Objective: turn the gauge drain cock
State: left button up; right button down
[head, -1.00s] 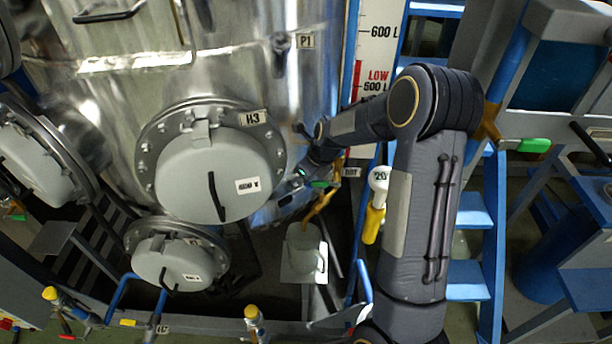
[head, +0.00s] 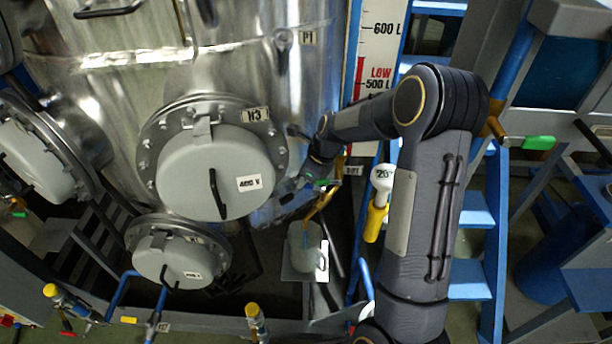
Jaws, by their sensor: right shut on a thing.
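The gauge drain cock shows as a small green handle (head: 322,183) low on the steel vessel, right of the round H3 cover. My right gripper (head: 308,178) is at this handle, shut on it; the arm's wrist partly hides the contact. A brown-yellow spout or stream (head: 319,205) runs down from beside the cock toward a pale container (head: 303,236) below. The level gauge board (head: 375,60) with its 600 L and red LOW 500 L marks stands above, right of the vessel. My left gripper is not in view.
The H3 cover (head: 205,172) sticks out just left of my right wrist. A white and yellow item marked 20 (head: 378,205) hangs beside my forearm. Blue steps (head: 470,280) and a green-handled valve (head: 537,142) are on the right.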

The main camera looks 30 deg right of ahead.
jog(key=shift+s+a+n+g, duration=0.2)
jog(key=shift+n, duration=0.4)
jog(key=shift+s+a+n+g, duration=0.15)
jog(key=shift+s+n+g, duration=0.05)
jog(key=shift+n, duration=0.4)
jog(key=c, duration=1.4)
grip_release()
jog(key=shift+y, duration=0.3)
jog(key=shift+o, duration=0.2)
jog(key=s+a+r+b, duration=0.1)
jog(key=s+a+r, duration=0.6)
jog(key=s+r, duration=0.5)
jog(key=shift+r, duration=0.55)
jog(key=shift+s, duration=0.1)
